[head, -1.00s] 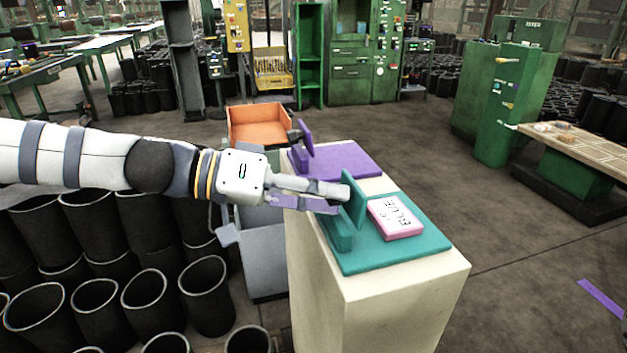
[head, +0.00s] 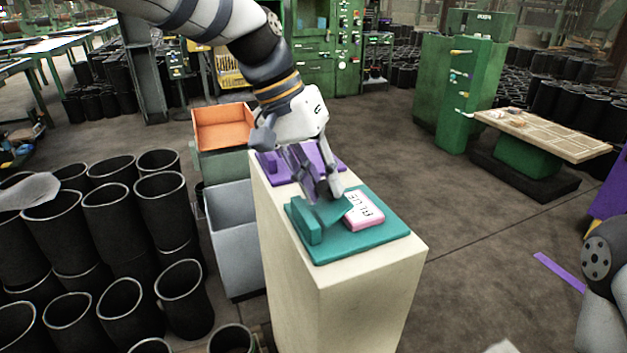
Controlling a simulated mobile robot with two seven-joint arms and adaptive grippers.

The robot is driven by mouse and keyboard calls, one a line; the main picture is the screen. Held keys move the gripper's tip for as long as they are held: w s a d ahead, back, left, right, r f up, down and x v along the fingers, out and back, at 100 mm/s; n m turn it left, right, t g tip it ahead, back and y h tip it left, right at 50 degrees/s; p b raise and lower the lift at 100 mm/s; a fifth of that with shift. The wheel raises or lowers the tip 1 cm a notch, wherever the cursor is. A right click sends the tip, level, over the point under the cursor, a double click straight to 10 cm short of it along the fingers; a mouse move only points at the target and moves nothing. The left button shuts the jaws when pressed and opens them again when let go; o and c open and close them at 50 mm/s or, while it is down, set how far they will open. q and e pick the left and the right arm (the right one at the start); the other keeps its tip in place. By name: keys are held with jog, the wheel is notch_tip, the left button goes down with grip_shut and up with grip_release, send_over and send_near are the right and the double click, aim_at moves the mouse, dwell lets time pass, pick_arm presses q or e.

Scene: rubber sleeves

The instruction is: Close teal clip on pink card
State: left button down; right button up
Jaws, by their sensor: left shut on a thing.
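The teal clip (head: 370,238) lies on top of a pale pedestal, with a short upright block at its left end. Its teal flap (head: 328,211) leans toward the pink card, its edge near the card's left side. The pink card (head: 365,211), with dark lettering that seems to read "BLUE", lies flat on the teal base. My left gripper (head: 324,194) comes down from above and behind and is shut on the teal flap. Its fingers hide part of the flap, so I cannot tell whether the flap touches the card. My right gripper is out of view; part of my right arm shows at the right edge.
A purple clip (head: 332,163) lies behind the teal one, partly hidden by my left gripper. An orange bin (head: 224,128) and a grey bin (head: 232,240) stand left of the pedestal (head: 330,310). Black sleeves crowd the left floor.

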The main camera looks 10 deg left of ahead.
pick_arm(q)
jog(key=f+g+y+b, duration=0.1)
jog(key=w+d+f+g+y+b, duration=0.1)
jog(key=y, duration=0.1)
jog(key=shift+d+b, duration=0.3)
jog(key=shift+w+d+n+g+y+b, duration=0.1)
jog(key=shift+d+n+g+y+b, duration=0.2)
jog(key=shift+g+y+b, duration=0.55)
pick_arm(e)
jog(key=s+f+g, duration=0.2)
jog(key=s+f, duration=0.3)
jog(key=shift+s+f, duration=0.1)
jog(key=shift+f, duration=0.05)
pick_arm(q)
jog(key=c, duration=1.4)
grip_release()
jog(key=shift+a+r, duration=0.1)
jog(key=shift+r, duration=0.05)
